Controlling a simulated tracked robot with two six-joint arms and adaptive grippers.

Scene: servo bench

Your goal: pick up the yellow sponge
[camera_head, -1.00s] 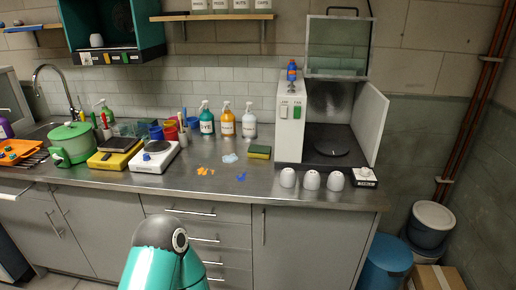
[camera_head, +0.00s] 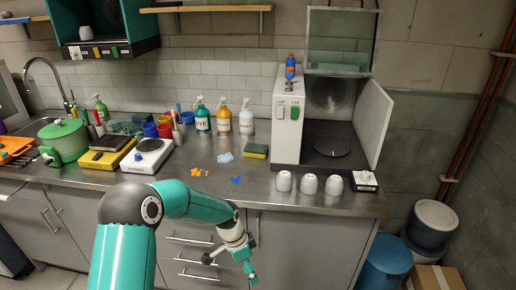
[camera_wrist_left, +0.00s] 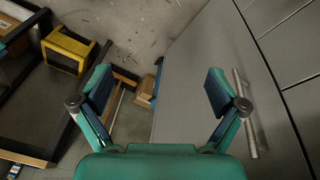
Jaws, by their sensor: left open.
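The yellow sponge (camera_head: 255,151) with a dark green top lies on the steel counter (camera_head: 215,185), left of the white cabinet. My left gripper (camera_head: 233,266) is in front of the cabinet drawers, below the counter edge and well apart from the sponge. In the left wrist view the left gripper (camera_wrist_left: 158,95) is open and empty, facing the floor and cabinet fronts. The sponge does not show in that view. My right gripper is in neither view.
A pale blue blob (camera_head: 224,157), orange bits (camera_head: 199,172) and blue bits (camera_head: 236,180) lie near the sponge. Spray bottles (camera_head: 224,117) stand behind. The white cabinet (camera_head: 287,125) and white cups (camera_head: 308,184) are to the right.

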